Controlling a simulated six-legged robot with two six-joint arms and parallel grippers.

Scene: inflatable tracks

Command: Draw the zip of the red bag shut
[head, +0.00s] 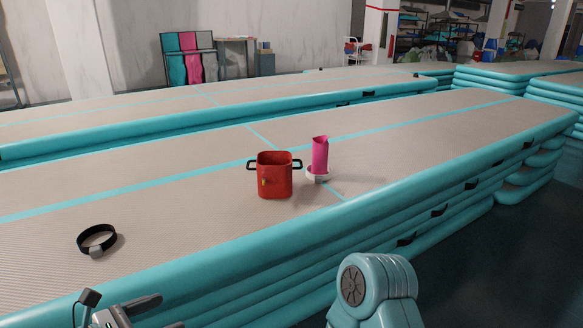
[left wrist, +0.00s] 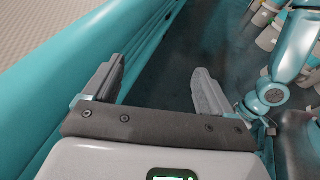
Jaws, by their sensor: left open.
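The red bag (head: 276,181) stands upright on the near inflatable track, with a dark handle at each side. Its top appears open, and a small yellowish tab (head: 264,182) shows on its front; I cannot make out the zip's teeth. My left gripper (head: 167,312) is at the bottom left of the head view, well in front of the bag and apart from it. In the left wrist view my left gripper (left wrist: 156,72) is open, with nothing between its fingers. The bag is not in that view. My right gripper is not in view.
A black strap ring (head: 97,238) lies at the left. The near track's teal edge (head: 300,252) lies between me and the bag. The track surface around them is mostly clear.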

